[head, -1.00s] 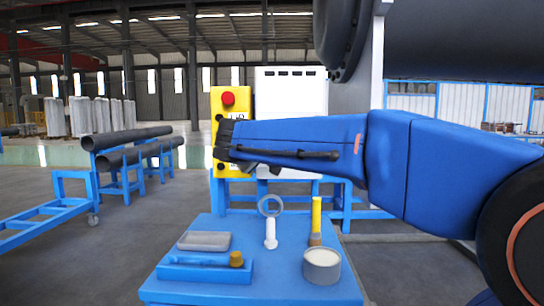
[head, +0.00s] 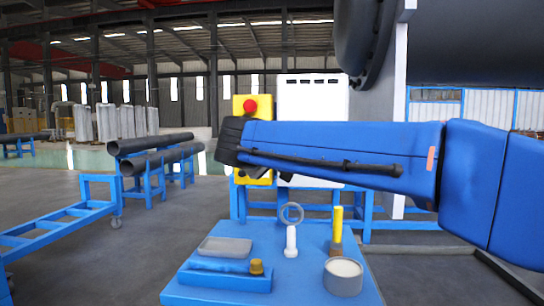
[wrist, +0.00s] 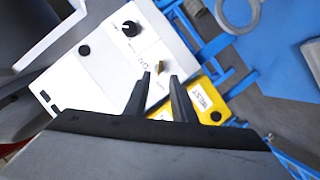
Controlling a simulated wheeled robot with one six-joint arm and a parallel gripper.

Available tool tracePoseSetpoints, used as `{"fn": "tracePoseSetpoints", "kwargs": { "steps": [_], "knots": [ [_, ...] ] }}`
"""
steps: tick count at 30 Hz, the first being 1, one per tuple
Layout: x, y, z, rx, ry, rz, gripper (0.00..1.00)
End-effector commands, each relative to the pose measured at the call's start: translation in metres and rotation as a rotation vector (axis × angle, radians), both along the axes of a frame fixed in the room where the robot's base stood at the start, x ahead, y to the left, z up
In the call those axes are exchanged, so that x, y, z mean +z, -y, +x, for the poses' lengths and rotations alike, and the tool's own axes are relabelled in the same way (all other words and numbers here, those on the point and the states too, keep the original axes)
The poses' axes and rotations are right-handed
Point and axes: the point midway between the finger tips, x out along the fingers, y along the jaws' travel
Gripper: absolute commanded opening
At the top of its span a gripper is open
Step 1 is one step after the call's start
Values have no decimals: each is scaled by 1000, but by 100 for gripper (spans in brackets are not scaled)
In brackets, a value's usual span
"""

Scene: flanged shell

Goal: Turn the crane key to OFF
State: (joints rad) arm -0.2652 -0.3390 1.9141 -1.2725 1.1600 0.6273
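In the wrist view, a white control box (wrist: 84,82) has a small yellow-brass key (wrist: 160,66) on its face, with small printed labels around it that are too small to read. My gripper (wrist: 160,76) is open, its two dark fingers apart and empty. Its tips appear just below the key in the picture, and the key shows between and beyond them. I cannot tell the remaining distance.
A yellow box (head: 240,108) with a red button (head: 250,106) stands left of the white box. Black knobs (wrist: 130,28) sit near the key. A blue table (head: 300,265) below holds a ring stand (head: 291,238), a yellow-handled tool (head: 337,228), a round tin (head: 343,277) and trays.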

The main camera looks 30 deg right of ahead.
Motion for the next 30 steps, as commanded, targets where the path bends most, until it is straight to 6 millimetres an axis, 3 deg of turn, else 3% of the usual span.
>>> {"fn": "tracePoseSetpoints", "kwargs": {
  "steps": [19,30],
  "knots": [
    [21,-58,-47,3,1,1,23],
    [26,-73,-61,0,0,0,23]
  ]
}}
